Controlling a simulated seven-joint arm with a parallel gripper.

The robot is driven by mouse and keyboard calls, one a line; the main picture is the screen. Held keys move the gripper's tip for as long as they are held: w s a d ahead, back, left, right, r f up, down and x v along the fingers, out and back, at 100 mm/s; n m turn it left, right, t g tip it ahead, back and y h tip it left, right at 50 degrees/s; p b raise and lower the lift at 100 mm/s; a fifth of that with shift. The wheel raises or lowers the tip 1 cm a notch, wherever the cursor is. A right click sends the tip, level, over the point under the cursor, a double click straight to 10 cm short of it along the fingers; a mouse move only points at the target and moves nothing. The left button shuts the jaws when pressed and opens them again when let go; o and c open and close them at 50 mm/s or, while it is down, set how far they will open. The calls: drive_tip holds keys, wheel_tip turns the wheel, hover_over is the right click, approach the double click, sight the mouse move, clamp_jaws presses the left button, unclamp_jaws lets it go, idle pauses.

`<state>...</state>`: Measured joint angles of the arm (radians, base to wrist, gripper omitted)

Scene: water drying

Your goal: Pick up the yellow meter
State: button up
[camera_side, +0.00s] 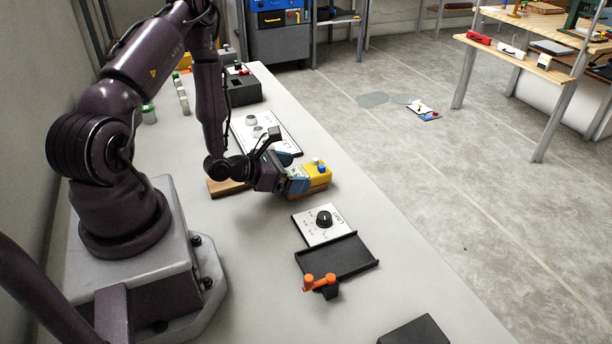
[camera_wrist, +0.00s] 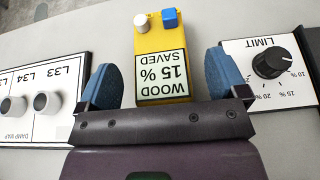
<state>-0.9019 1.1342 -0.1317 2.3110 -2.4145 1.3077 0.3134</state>
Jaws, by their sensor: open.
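The yellow meter (camera_wrist: 162,42) shows in the wrist view at the top centre. In the side view the yellow meter (camera_side: 318,176) is on the grey table, right in front of my gripper. My gripper (camera_wrist: 164,88) is open, with one blue finger on each side of the meter's label end. Gaps show between the fingers and the meter in the wrist view. In the side view my gripper (camera_side: 296,180) is low over the table and hides part of the meter.
A white LIMIT panel with a black dial (camera_side: 324,218) lies close by, with a dark tray (camera_side: 340,258) and orange handle (camera_side: 320,282) beyond. A white panel with round knobs (camera_wrist: 45,102) lies on the other side. A brown wooden board (camera_side: 226,188) is behind my gripper.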

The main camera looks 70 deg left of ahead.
drive_tip(key=shift+x, duration=0.9)
drive_tip(key=shift+c, duration=0.4)
drive_tip(key=c, duration=1.2)
drive_tip(key=shift+o, duration=0.2)
drive_tip(key=shift+r, duration=0.1)
